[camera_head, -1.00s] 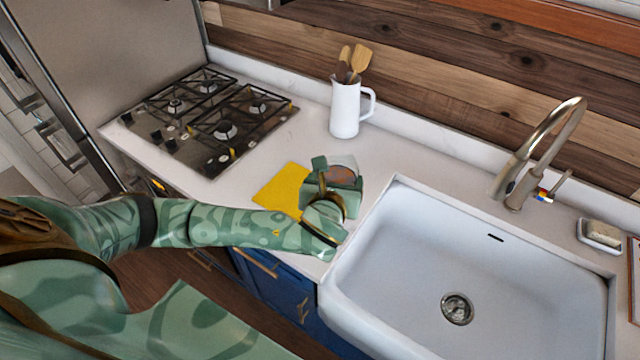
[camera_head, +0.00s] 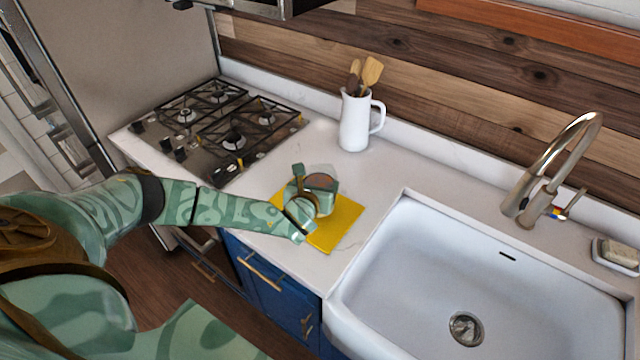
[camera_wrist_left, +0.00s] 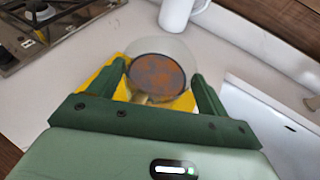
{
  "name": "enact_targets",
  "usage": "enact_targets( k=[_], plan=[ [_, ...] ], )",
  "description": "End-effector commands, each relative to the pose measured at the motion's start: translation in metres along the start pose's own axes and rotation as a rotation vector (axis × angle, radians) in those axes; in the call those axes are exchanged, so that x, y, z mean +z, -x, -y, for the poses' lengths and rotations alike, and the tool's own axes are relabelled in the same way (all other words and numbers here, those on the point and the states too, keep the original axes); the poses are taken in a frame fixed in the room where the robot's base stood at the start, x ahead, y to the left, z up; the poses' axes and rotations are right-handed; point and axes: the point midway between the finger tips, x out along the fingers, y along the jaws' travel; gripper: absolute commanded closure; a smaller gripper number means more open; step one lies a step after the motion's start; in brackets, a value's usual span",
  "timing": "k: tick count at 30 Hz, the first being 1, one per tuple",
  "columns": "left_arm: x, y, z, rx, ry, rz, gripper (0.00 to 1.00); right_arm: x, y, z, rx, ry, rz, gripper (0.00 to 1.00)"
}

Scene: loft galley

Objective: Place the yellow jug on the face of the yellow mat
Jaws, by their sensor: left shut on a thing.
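The yellow mat (camera_head: 346,222) lies flat on the pale counter between the hob and the sink. My left gripper (camera_head: 316,186) is over the mat and hides part of it. Its fingers (camera_wrist_left: 152,82) are shut on a clear, round-rimmed vessel (camera_wrist_left: 171,47) with orange-brown inside, which I take for the jug; it does not look plainly yellow. The vessel (camera_head: 321,171) is upright or nearly so above the mat, which also shows behind it in the left wrist view (camera_wrist_left: 188,102). I cannot tell whether its base touches the mat. My right gripper is not in view.
A white pitcher (camera_head: 354,125) with wooden utensils stands behind the mat. The gas hob (camera_head: 215,125) is to the left. The white sink (camera_head: 420,250) and its tap (camera_head: 548,165) are to the right. Bare counter surrounds the mat.

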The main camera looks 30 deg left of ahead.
Motion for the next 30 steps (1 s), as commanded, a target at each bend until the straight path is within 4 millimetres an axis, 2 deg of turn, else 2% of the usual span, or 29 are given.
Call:
enact_targets(
  k=[3, 6, 17, 18, 20, 30],
  plan=[
    [-0.016, -0.006, 0.002, -0.003, 0.000, -0.001, 0.89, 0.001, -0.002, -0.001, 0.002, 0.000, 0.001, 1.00],
    [-0.022, -0.008, 0.003, -0.004, 0.001, 0.000, 0.89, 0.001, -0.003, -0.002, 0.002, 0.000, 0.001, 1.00],
    [-0.025, -0.009, 0.002, -0.003, 0.001, -0.001, 0.89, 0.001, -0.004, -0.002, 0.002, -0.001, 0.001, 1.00],
    [-0.027, -0.009, 0.002, -0.003, 0.001, -0.005, 0.17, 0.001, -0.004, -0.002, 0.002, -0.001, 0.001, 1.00],
    [-0.026, -0.009, 0.002, -0.003, 0.001, -0.004, 0.00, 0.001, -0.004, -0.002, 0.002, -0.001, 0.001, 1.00],
    [-0.024, -0.003, 0.002, -0.005, 0.002, -0.006, 0.00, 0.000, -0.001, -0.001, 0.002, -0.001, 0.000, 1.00]
  ],
)
